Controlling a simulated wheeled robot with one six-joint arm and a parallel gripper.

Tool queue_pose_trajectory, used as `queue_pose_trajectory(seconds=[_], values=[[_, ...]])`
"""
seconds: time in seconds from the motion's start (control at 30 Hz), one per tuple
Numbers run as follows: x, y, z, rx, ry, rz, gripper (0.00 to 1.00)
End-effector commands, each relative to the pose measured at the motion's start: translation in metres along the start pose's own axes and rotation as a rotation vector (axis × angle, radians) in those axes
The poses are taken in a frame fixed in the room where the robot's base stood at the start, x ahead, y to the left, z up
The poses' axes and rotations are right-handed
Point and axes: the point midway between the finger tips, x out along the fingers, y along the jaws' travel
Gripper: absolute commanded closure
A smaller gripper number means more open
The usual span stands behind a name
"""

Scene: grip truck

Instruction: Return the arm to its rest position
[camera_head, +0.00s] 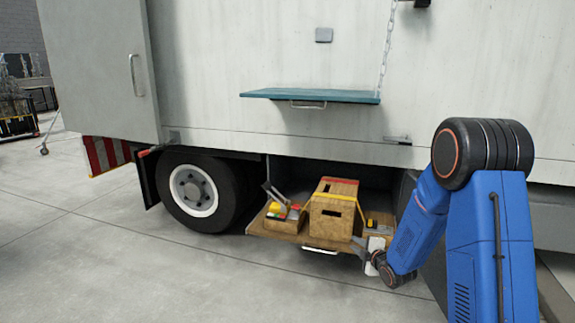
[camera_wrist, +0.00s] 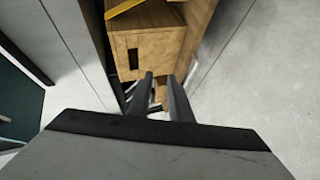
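My blue arm reaches down at the right of the head view. My gripper (camera_head: 364,246) is low, by the front right corner of a pulled-out wooden tray (camera_head: 285,237) under the truck. In the wrist view its two dark fingers (camera_wrist: 161,80) stand apart with nothing seen between them but the wood behind, so it looks open and empty. A wooden crate (camera_head: 331,218) with a slot and a yellow strap stands on the tray, left of the gripper. The crate also fills the top of the wrist view (camera_wrist: 152,42). Whether the fingers touch the tray cannot be told.
The truck's wall (camera_head: 270,60) stands behind, with a teal fold-down shelf (camera_head: 310,96) hung by a chain. A wheel (camera_head: 195,190) is left of the tray. The concrete floor in front (camera_head: 190,285) is clear.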

Motion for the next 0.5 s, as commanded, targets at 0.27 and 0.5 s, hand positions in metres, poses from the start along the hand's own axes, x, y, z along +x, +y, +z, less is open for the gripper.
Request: queue_pose_trajectory(seconds=[0.27,0.5], values=[[-0.055,0.043,-0.002,0.171,-0.122,-0.086,0.81],[-0.112,0.067,-0.007,0.34,-0.233,-0.149,0.81]])
